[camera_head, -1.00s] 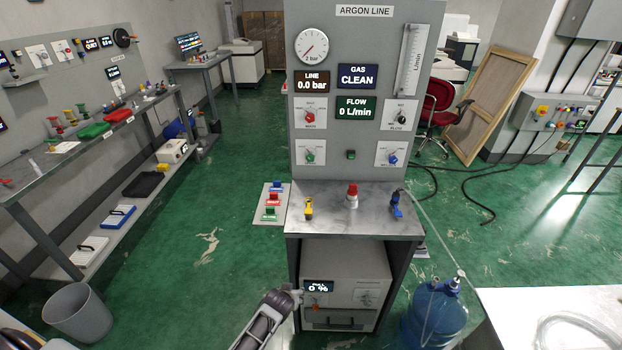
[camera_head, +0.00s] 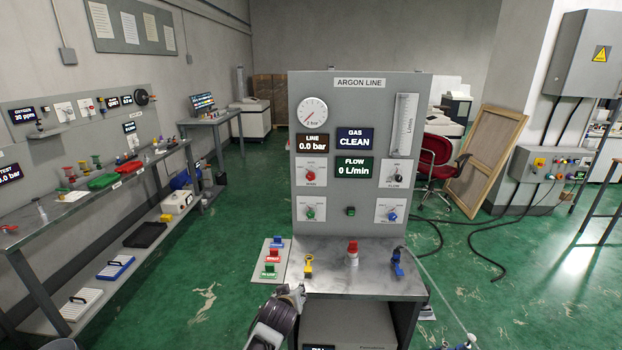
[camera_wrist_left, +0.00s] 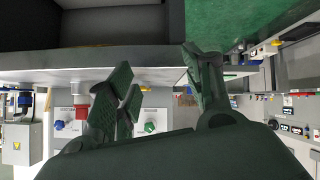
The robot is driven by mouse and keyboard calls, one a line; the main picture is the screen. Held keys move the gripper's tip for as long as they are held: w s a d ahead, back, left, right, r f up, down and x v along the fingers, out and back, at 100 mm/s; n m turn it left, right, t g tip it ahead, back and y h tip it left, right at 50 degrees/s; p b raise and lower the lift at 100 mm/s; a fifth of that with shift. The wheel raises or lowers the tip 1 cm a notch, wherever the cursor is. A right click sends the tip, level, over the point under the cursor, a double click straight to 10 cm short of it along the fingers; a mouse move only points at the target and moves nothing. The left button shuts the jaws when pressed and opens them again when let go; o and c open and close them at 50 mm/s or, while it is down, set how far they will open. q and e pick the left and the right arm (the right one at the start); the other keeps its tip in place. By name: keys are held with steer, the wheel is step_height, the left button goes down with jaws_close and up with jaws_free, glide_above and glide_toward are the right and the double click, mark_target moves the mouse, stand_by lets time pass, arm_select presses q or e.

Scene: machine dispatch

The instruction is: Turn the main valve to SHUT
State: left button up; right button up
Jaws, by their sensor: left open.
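The main valve (camera_head: 310,176) is a red knob on a white plate labelled MAIN, on the left of the grey ARGON LINE panel (camera_head: 440,95). I cannot read where its pointer stands. The line display (camera_head: 312,142) reads 0.0 bar and the flow display (camera_head: 355,167) reads 0 L/min. My left gripper (camera_head: 294,294) is at the front left edge of the panel's ledge, below and apart from the valve. In the left wrist view the left gripper (camera_wrist_left: 165,88) has its fingers apart with nothing between them.
On the ledge (camera_head: 375,283) stand a yellow-handled piece (camera_head: 308,266), a red-capped part (camera_head: 352,253) and a blue fitting (camera_head: 398,263). Coloured tags (camera_head: 272,257) lie on a side plate at the left. A green knob (camera_head: 310,213) sits below the main valve.

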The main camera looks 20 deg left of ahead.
arm_select(q)
steer(key=shift+n+t, duration=0.5)
steer(key=shift+n, duration=0.1)
steer(key=w+r, duration=0.3)
steer(key=shift+w+a+r, duration=0.15)
steer(key=shift+w+r, duration=0.1)
steer(key=shift+r, duration=0.05)
steer(key=w+r+n+t+y, duration=0.1)
steer(key=w+r+n+t, duration=0.2)
steer(key=r, duration=0.9)
steer(key=w+r+n+t+y, duration=0.1)
steer(key=w+r+n+t, duration=0.2)
steer(key=w+r, duration=0.6)
step_height(320, 180, up, 3)
steer(key=shift+w+d, duration=0.15)
steer(key=shift+d, duration=0.15)
arm_select(e)
steer(key=shift+a+r, duration=0.1)
steer(key=shift+r, duration=0.1)
steer(key=shift+a, duration=0.1)
steer(key=shift+w+a, duration=0.1)
steer(key=shift+a, duration=0.2)
arm_select(q)
steer(key=shift+w+r, duration=0.1)
